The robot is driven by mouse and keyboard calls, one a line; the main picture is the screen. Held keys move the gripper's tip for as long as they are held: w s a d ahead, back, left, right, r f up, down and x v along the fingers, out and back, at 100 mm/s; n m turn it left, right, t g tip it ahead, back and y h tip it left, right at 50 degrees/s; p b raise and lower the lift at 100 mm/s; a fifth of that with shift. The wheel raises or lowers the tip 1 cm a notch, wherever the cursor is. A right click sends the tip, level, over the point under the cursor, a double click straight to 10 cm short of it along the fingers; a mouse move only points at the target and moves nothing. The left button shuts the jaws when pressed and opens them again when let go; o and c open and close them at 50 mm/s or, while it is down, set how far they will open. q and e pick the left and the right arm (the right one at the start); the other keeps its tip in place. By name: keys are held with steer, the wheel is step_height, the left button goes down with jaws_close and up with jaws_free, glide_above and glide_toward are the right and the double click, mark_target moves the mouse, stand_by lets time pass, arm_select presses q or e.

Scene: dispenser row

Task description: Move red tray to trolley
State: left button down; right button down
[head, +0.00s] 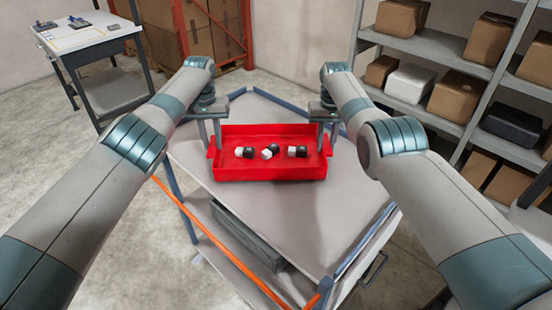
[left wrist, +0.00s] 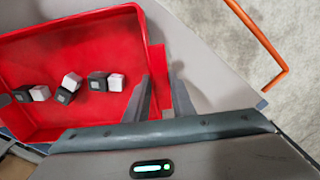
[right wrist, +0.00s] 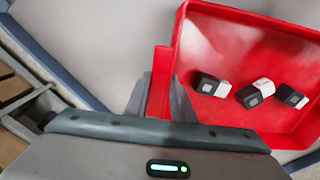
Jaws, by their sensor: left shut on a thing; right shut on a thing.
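The red tray (head: 270,174) is over the grey top of the trolley (head: 310,233), and I cannot tell whether it touches it. Three small black-and-white items (head: 270,152) lie in the tray. My left gripper (head: 210,143) is shut on the tray's left end wall; in the left wrist view its fingers (left wrist: 162,100) straddle the red rim. My right gripper (head: 327,140) is shut on the right end; the right wrist view shows its fingers (right wrist: 160,98) around the rim there. The tray looks level.
The trolley has a raised blue-grey edge rail and an orange bar (head: 225,252) along its left side. A shelf unit with boxes (head: 440,97) stands at right. A white side table (head: 88,38) stands at the back left. Open floor lies at left.

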arm_select(q)
steer(key=shift+f+b, duration=0.55)
steer(key=shift+f, duration=0.15)
arm_select(e)
steer(key=shift+f, duration=0.7)
arm_select(q)
steer(key=c, duration=1.5)
jaws_free()
steer(key=shift+r, duration=0.1)
arm_select(e)
steer(key=c, duration=1.5)
jaws_free()
steer(key=shift+r, duration=0.1)
arm_select(q)
steer(key=shift+r, duration=0.1)
step_height(320, 180, up, 12)
steer(key=shift+f, duration=0.1)
arm_select(e)
step_height(320, 180, up, 12)
arm_select(q)
steer(key=shift+f, duration=0.1)
